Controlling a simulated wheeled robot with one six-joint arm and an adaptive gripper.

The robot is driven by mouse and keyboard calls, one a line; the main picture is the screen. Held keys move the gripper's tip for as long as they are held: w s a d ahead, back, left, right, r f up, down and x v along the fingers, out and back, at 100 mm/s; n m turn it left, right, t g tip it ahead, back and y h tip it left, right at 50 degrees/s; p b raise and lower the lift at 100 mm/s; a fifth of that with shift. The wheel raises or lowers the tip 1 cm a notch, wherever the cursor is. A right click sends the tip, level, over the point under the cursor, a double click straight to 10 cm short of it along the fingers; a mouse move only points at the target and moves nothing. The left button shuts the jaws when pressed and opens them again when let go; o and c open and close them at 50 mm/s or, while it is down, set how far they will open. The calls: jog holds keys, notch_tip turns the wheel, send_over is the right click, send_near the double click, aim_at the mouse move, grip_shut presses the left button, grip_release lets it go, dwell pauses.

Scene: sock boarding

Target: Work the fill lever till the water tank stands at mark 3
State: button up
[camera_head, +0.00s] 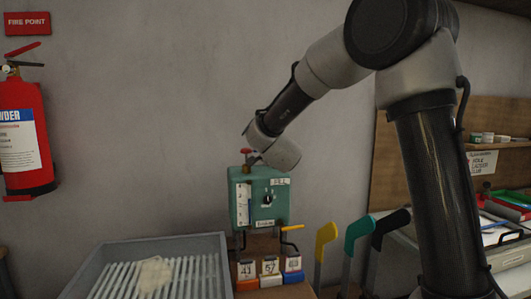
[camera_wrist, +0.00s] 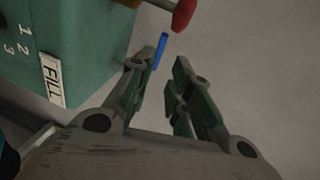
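The green tank box (camera_head: 262,215) stands by the wall, with a white gauge strip (camera_head: 243,205) on its left front; the water level is too small to read. A FILL label (camera_head: 280,182) is at its upper right. A black knob (camera_head: 267,199) is on the front. A red-knobbed lever (camera_head: 246,151) sits on top. The wrist view shows the red knob (camera_wrist: 184,12) on a brass rod, the FILL label (camera_wrist: 53,80) and the numbers 1, 2, 3. My gripper (camera_wrist: 170,65) has its fingers apart and empty, below the red knob and not touching it. A blue piece (camera_wrist: 160,51) shows by the left finger.
A grey slatted tray (camera_head: 165,240) lies at the left front. Numbered tags (camera_head: 269,267) and a yellow-handled crank (camera_head: 292,228) are below the box. Yellow, teal and black foot-shaped boards (camera_head: 358,232) stand to the right. A fire extinguisher (camera_head: 25,140) hangs at far left.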

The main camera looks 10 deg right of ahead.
jog(key=shift+d, duration=0.2)
jog(key=c, duration=0.4)
jog(key=shift+h, duration=0.9)
jog(key=d, duration=0.7)
jog(key=d+r, duration=0.1)
jog(key=d, duration=0.2)
jog(key=shift+s+d+r, duration=0.1)
jog(key=shift+s+d, duration=0.1)
jog(key=shift+s, duration=0.05)
grip_shut()
jog(key=s+d+r+n+y, duration=0.1)
jog(key=d+r+n+y, duration=0.15)
jog(key=d, duration=0.25)
jog(key=s+a+f+n+g+y, duration=0.1)
jog(key=a+f+y, duration=0.2)
jog(key=a+y, duration=0.45)
jog(key=w+a, duration=0.2)
jog(key=w, duration=0.2)
jog(key=w+a+f+h, duration=0.1)
jog(key=w, duration=0.2)
jog(key=w+a+f+h, duration=0.1)
jog(key=w+a, duration=0.1)
jog(key=w, duration=0.2)
jog(key=shift+w+a+f, duration=0.15)
jog(key=shift+w+a, duration=0.15)
jog(key=shift+a, duration=0.05)
